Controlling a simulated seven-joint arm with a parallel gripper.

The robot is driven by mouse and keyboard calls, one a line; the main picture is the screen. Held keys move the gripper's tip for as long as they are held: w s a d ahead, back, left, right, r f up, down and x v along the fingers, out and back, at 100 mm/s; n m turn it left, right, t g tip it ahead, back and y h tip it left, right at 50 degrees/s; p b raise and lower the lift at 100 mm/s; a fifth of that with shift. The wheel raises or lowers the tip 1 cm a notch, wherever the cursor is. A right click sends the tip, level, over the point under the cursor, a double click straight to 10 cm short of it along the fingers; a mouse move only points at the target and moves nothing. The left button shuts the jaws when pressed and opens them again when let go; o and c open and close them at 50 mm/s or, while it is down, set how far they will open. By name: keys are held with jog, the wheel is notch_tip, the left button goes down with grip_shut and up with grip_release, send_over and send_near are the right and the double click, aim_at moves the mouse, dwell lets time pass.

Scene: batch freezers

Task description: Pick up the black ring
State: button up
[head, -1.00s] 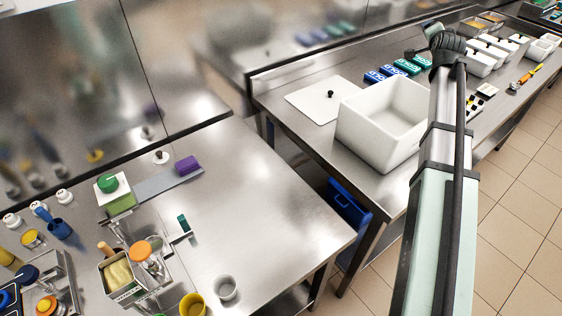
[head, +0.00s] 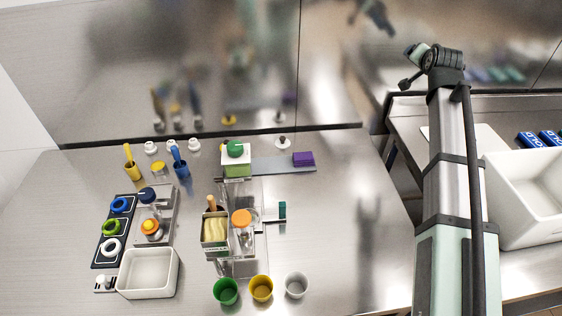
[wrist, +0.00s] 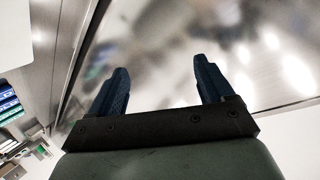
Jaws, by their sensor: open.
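I cannot make out a black ring in either view. A black ring board (head: 97,258) lies at the left of the steel table in the head view. On it are a blue ring (head: 120,205), a green ring (head: 111,227) and a white ring (head: 110,247). My gripper (wrist: 160,78) shows in the wrist view with its two dark blue fingers apart and nothing between them. In the head view my arm rises at the right, far from the rings, and the fingers cannot be made out.
A white bin (head: 148,272) stands beside the ring board. A steel fixture with an orange knob (head: 241,217), several cups including a green cup (head: 226,291), and a purple block (head: 303,159) share the table. Its right part is clear. A large white tub (head: 520,195) stands at right.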

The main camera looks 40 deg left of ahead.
jog(key=s+a+f+n+g+y, duration=0.1)
jog(key=s+a+f+n+g, duration=0.15)
jog(key=s+a, duration=0.6)
jog(key=s+a+f+n+g+y, duration=0.1)
jog(key=s+a+f+n+g, duration=0.15)
jog(key=s+a, duration=0.6)
jog(key=s+a+f+n+g, duration=0.2)
jog(key=s+a+n, duration=0.1)
jog(key=s+a, duration=0.65)
jog(key=s+a+f+n+g, duration=0.1)
jog(key=s+a+f+n, duration=0.2)
jog(key=s+a, duration=0.6)
jog(key=n+g+h, duration=0.4)
jog(key=n+g, duration=0.1)
jog(key=n, duration=0.6)
send_over(111, 228)
jog(key=w+d, duration=0.2)
jog(key=d, duration=0.4)
notch_tip(111, 228, down, 8)
jog(key=x, duration=1.3)
jog(key=shift+s+a, duration=0.15)
jog(key=shift+s, duration=0.1)
jog(key=shift+c, duration=0.3)
jog(key=c, duration=1.1)
